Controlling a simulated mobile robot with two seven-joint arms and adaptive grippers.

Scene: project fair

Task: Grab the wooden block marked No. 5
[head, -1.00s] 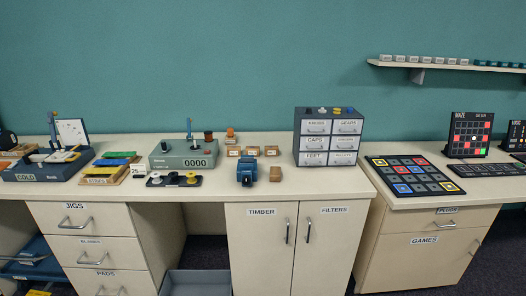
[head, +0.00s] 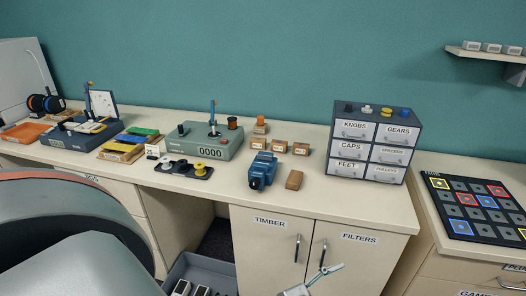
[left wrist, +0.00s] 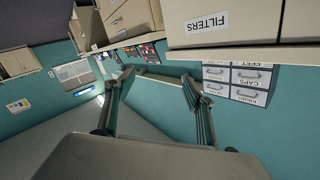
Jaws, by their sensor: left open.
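Several small wooden blocks stand on the long worktop: a row of three, with a left block (head: 258,143), a middle block (head: 280,146) and a right block (head: 301,149), each with a pale label too small to read. Another wooden block (head: 294,180) lies in front of them, right of a blue device (head: 262,171); I see no number on it. My left gripper (left wrist: 157,73) is open and empty in the left wrist view. Part of a gripper, seemingly the left one, shows at the bottom of the head view, below worktop height and apart from the blocks. My right gripper is not in view.
A drawer unit (head: 371,143) stands right of the blocks, and a green-grey box reading 0000 (head: 205,140) stands to their left. A black tray of discs (head: 184,170) lies in front of it. The worktop's front edge and the TIMBER cupboard (head: 265,245) lie below. The right front worktop is clear.

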